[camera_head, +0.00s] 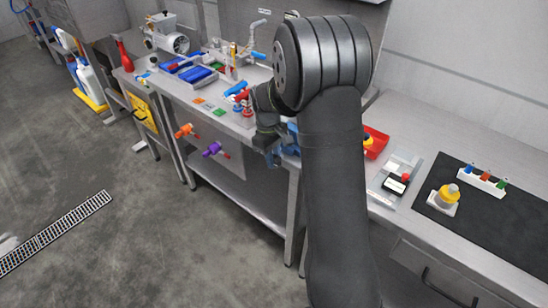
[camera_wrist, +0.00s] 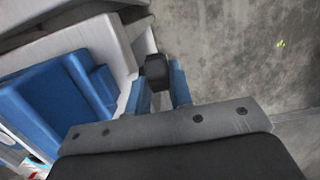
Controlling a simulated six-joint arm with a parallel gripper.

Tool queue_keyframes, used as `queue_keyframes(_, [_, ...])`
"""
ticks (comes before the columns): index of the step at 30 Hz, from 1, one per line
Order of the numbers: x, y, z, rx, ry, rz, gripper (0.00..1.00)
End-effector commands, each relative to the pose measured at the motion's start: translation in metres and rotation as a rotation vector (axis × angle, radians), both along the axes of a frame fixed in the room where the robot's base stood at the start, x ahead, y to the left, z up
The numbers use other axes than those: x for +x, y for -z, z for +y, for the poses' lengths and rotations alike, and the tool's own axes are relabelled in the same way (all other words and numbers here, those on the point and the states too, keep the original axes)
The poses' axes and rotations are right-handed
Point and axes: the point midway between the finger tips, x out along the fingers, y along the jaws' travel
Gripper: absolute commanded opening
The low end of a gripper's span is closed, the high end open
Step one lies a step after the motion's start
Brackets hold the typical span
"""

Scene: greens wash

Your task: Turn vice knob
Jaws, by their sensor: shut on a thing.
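The vice is a blue block-shaped body (camera_wrist: 55,105) at the left of the wrist view, on the edge of a pale bench. A small blue part of it (camera_head: 292,140) shows in the head view, mostly hidden behind my arm. The black vice knob (camera_wrist: 157,68) stands out past the bench edge. My gripper (camera_wrist: 161,88) has its two blue fingers on either side of the knob and is shut on it. In the head view my gripper (camera_head: 273,156) hangs at the front edge of the bench. The knob cannot be made out there.
Orange (camera_head: 186,131) and purple (camera_head: 213,149) handles stick out from the bench front to the left. Red-topped fittings (camera_head: 246,108) stand close to my wrist. A red bin (camera_head: 376,143) is right of my arm. The floor (camera_head: 120,220) in front is clear.

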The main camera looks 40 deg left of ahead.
Motion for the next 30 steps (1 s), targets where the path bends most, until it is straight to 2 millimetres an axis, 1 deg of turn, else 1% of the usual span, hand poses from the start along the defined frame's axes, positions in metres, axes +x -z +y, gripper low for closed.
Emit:
queue_keyframes(18, [-0.0001, 0.0059, 0.0071, -0.548, -0.001, 0.0, 0.0])
queue_keyframes(24, [-0.0002, 0.007, 0.0077, -0.678, -0.001, -0.001, 0.0])
queue_keyframes(30, [0.0002, 0.0072, 0.008, -0.758, 0.0, -0.001, 0.0])
